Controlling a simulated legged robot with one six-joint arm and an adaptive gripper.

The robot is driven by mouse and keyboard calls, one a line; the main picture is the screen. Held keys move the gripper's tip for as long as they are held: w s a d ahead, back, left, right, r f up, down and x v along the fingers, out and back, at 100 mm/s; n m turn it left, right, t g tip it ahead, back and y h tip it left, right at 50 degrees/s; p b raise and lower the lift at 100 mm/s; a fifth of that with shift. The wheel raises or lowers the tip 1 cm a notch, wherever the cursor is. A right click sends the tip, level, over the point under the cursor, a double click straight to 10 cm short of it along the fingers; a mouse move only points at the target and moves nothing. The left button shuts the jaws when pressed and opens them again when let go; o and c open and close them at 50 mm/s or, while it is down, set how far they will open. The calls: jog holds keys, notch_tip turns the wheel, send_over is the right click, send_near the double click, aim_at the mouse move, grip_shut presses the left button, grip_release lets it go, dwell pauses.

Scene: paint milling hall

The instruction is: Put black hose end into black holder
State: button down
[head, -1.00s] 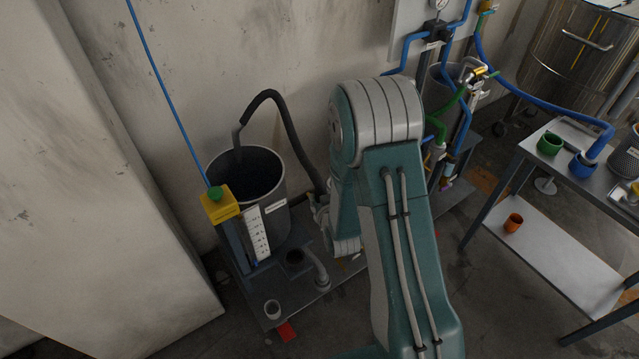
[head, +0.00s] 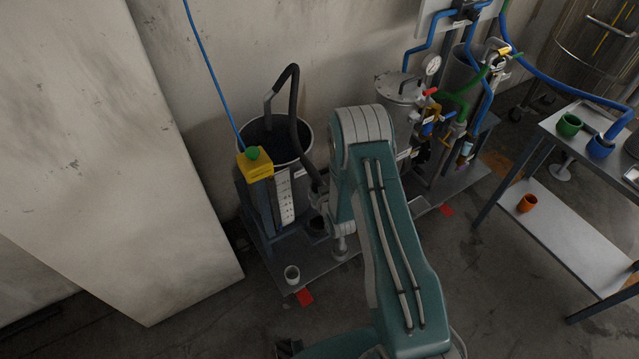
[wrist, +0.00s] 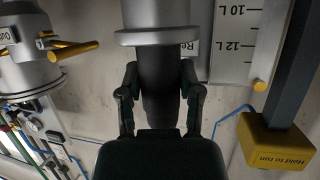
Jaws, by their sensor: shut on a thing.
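The black hose (head: 295,105) arches up out of the grey drum (head: 308,140) and comes down to my gripper (head: 318,197). In the wrist view, my gripper (wrist: 160,100) is shut on the black hose end (wrist: 160,75), with one finger on each side. A wide grey metal collar (wrist: 155,37) shows just beyond the fingers. In the head view, my arm hides part of the hose end. A dark round opening (head: 316,226) lies below my gripper on the low platform; I cannot tell if it is the black holder.
A yellow box with a green button (head: 254,163) tops a post beside the drum. A table at right carries green (head: 568,125) and blue (head: 600,146) cups; an orange cup (head: 527,203) is below.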

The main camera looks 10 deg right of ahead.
jog(key=shift+n+y, duration=0.3)
jog(key=shift+y, duration=0.1)
jog(key=f, duration=0.2)
jog(key=w+f, duration=0.1)
jog(key=f, duration=0.3)
jog(key=shift+w+d+f, duration=0.35)
jog(key=shift+w, duration=0.05)
jog(key=shift+a+f, duration=0.2)
jog(key=shift+f, duration=0.85)
jog(key=shift+d+f, duration=0.1)
jog(key=shift+f, duration=1.05)
jog(key=shift+f, duration=2.9)
jog(key=shift+c, duration=1)
grip_release()
jog(key=shift+s, duration=0.2)
jog(key=v, duration=1.1)
jog(key=shift+s+r, duration=0.15)
jog(key=shift+s, duration=0.15)
